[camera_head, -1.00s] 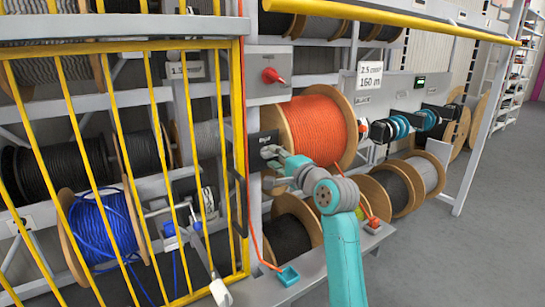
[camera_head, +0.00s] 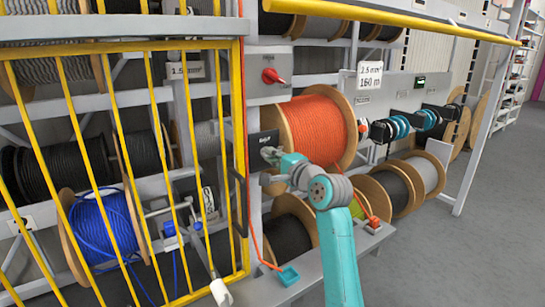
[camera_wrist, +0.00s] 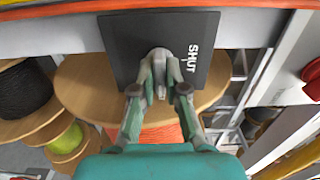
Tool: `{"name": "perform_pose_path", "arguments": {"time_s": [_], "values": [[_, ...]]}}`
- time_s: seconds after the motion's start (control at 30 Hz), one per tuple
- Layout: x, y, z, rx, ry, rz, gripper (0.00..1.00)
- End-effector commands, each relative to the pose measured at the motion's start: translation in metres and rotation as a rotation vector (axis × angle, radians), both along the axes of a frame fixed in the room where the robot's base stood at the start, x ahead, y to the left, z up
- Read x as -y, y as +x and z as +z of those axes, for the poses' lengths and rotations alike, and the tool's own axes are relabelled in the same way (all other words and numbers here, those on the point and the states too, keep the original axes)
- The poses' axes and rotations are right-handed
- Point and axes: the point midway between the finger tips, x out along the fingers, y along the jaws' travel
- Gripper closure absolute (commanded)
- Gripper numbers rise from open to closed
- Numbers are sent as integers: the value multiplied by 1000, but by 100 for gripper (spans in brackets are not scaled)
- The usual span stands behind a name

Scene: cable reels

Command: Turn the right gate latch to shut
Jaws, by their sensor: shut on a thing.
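The gate latch has a black square plate (camera_wrist: 122,48) marked SHUT, seen close up in the wrist view. It also shows on the grey post in the head view (camera_head: 260,138). A small grey latch knob (camera_wrist: 159,52) stands out at the middle of the plate, mostly hidden by the fingers. My gripper (camera_wrist: 160,72) has its fingertips closed around this knob. In the head view my gripper (camera_head: 272,156) is up against the plate, in front of the orange cable reel.
A yellow barred gate (camera_head: 240,110) is left of the latch. A red rotary switch (camera_head: 272,76) is on the grey box above. The orange reel (camera_head: 318,125) stands close behind my arm. A shelf with a teal box (camera_head: 288,277) lies below; grey floor is free at right.

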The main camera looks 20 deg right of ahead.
Motion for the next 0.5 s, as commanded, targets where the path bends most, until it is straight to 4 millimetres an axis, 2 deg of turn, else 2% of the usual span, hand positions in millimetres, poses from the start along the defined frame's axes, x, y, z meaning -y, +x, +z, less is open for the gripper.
{"name": "perform_pose_path", "arguments": {"time_s": [0.27, 0.5], "values": [[-2, 1, 1, 31, -88, 2, 100], [-2, 1, 1, 90, -266, 2, 100]]}}
